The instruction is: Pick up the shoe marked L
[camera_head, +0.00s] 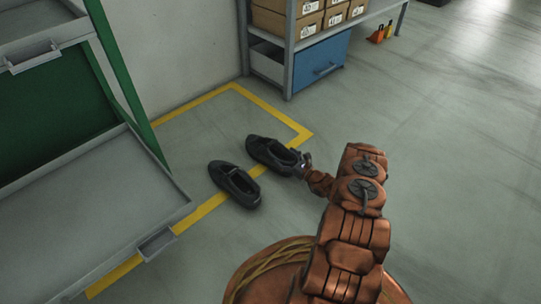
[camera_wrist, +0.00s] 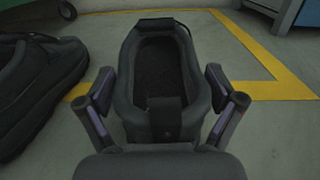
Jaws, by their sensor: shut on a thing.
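Two black shoes are on the floor by the yellow line. The right-hand shoe (camera_head: 268,151) has its opening end toward my gripper (camera_head: 303,166). In the wrist view this shoe (camera_wrist: 160,122) is between the two fingers of my gripper (camera_wrist: 160,92), which press on its sides. Its dark opening faces up. It looks at or near floor level; I cannot tell whether it is lifted. The left-hand shoe (camera_head: 235,184) lies beside it, apart from my gripper, and also shows at the left of the wrist view (camera_wrist: 35,90). No L mark can be read on either shoe.
A green and grey rack (camera_head: 90,185) stands on the left. A shelf with cardboard boxes (camera_head: 290,25) and a blue drawer unit (camera_head: 320,67) is at the back. Small orange items (camera_head: 380,34) lie beyond it. The floor to the right is clear.

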